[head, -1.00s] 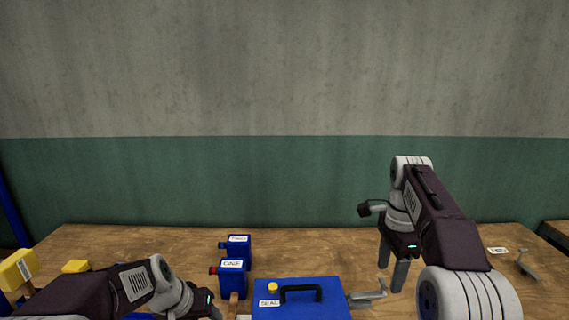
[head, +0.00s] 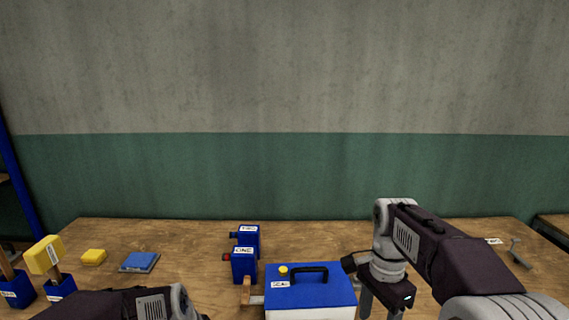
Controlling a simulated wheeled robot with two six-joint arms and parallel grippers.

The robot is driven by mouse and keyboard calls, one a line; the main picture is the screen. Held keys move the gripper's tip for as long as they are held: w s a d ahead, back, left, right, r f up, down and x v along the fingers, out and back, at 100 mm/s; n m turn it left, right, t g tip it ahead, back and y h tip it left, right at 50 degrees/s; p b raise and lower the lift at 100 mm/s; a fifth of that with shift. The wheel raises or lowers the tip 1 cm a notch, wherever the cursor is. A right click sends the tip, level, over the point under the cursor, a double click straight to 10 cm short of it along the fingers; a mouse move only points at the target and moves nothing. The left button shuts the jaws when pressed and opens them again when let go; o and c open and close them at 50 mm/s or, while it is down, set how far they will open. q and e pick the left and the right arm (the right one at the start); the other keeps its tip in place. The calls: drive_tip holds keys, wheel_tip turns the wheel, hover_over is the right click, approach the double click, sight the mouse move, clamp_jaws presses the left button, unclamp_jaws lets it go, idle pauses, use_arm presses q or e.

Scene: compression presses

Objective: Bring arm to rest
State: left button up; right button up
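My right arm comes in from the right, and its gripper (head: 379,308) points down at the bottom edge, just right of the blue-topped press box. Its two fingers show apart with nothing seen between them; their tips are at or past the frame edge. My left arm shows only as a dark link at the bottom left; its gripper is out of the frame. The blue-topped box (head: 325,287) has a black handle and a yellow button and stands on the wooden table (head: 190,240).
Two blue labelled units (head: 243,264) stand left of the box. A blue plate (head: 139,262), a yellow block (head: 94,256) and a yellow-headed piece (head: 45,255) in a blue holder are at the left. A small grey metal part (head: 519,253) lies at the right. The table's back strip is clear.

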use_arm(q)
drive_tip(key=s+a+f+g+y, duration=0.1)
drive_tip(key=s+f, duration=0.4)
drive_tip(key=s, duration=0.3)
drive_tip(key=shift+s+a+n+g, duration=0.15)
drive_tip(key=shift+a+n+g, duration=0.25)
use_arm(e)
drive_tip(key=s+f+n+t, duration=0.1)
drive_tip(key=s+f+n, duration=0.3)
drive_tip(key=f+n, duration=0.2)
drive_tip(key=s+a+f+n+t, duration=0.1)
drive_tip(key=s+f+n, duration=0.4)
drive_tip(key=f+n, duration=0.2)
wheel_tip(320, 180, down, 3)
drive_tip(key=shift+s+a+r+n, duration=0.15)
drive_tip(key=shift+s+r+n, duration=0.05)
drive_tip(key=shift+n, duration=0.1)
